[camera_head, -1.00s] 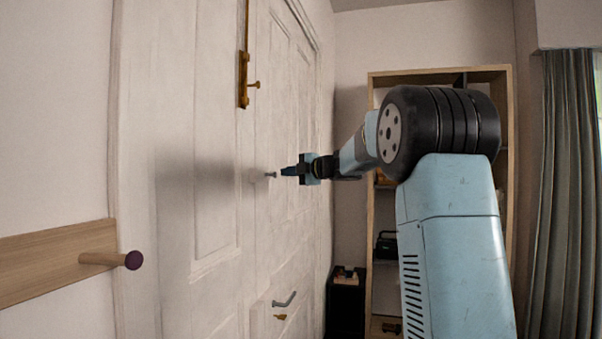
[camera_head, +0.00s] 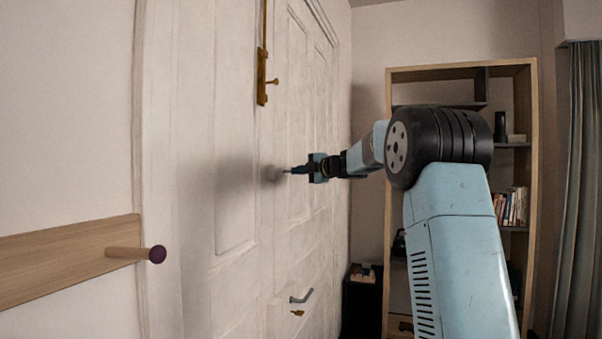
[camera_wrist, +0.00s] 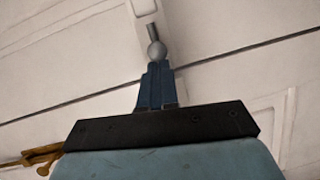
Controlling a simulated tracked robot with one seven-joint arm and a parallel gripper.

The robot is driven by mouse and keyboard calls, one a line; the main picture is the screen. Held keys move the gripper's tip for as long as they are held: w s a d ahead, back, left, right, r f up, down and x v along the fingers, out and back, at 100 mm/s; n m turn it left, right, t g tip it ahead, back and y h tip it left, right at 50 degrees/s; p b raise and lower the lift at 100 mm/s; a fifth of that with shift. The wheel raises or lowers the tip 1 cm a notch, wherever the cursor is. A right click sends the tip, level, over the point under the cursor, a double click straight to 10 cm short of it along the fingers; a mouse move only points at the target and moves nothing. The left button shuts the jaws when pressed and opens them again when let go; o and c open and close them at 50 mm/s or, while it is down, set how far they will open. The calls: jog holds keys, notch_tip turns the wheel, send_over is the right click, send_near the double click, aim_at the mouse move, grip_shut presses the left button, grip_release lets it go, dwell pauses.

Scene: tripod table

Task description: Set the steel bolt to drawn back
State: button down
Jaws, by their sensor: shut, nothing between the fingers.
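The steel bolt's grey round knob (camera_wrist: 157,50) stands on a short stem just beyond my fingertips in the wrist view. A pale plate shows behind the stem, near the top edge. In the head view the steel bolt (camera_head: 284,172) is a small grey piece on the white door. My gripper (camera_head: 295,170) points left at it, and its blue fingers (camera_wrist: 157,66) are shut with nothing between them. The tips are at the knob; I cannot tell whether they touch it. Much of the bolt is hidden or too small to make out.
A brass bolt (camera_head: 262,77) with its own knob sits higher on the door. A door handle (camera_head: 301,297) is lower down. A wooden rail with a peg (camera_head: 125,253) juts out at left. A shelf (camera_head: 460,72) stands behind my arm.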

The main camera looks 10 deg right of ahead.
jog(key=shift+w+d, duration=0.55)
jog(key=shift+w, duration=0.25)
jog(key=shift+w+d, duration=0.5)
jog(key=shift+w, duration=0.3)
jog(key=shift+s, duration=0.1)
jog(key=s+a+v, duration=0.1)
jog(key=a+v, duration=0.1)
jog(key=v, duration=1)
jog(key=shift+s+d, duration=0.2)
jog(key=shift+s, duration=0.35)
jog(key=shift+r, duration=0.1)
jog(key=shift+r, duration=0.1)
